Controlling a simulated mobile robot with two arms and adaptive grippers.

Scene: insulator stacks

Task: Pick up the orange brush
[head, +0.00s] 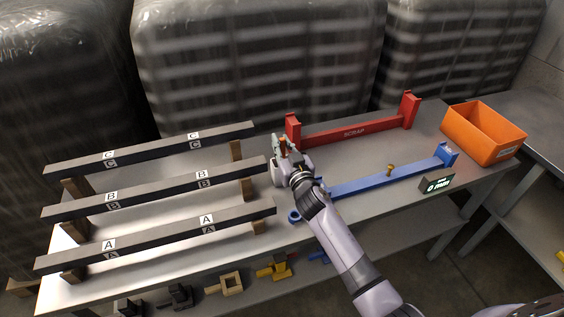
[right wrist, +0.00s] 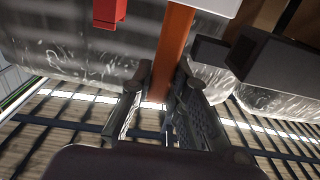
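The orange brush (head: 282,145) shows only as a small orange patch between the fingers of my right gripper (head: 284,143), at the right ends of the dark beams. In the right wrist view its long orange handle (right wrist: 173,50) passes between the two fingers of the right gripper (right wrist: 165,85). The fingertips lie close against both sides of the handle, and the gripper looks shut on it. The brush's head is not clearly seen. My left gripper is not in view.
Dark beams marked A, B (head: 150,200) and C stand left on the table. A red SCRAP rack (head: 350,131) is close behind right, and a blue rack (head: 380,179) lies in front of it. An orange bin (head: 484,148) stands far right. Wrapped pallets (head: 255,60) rise behind.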

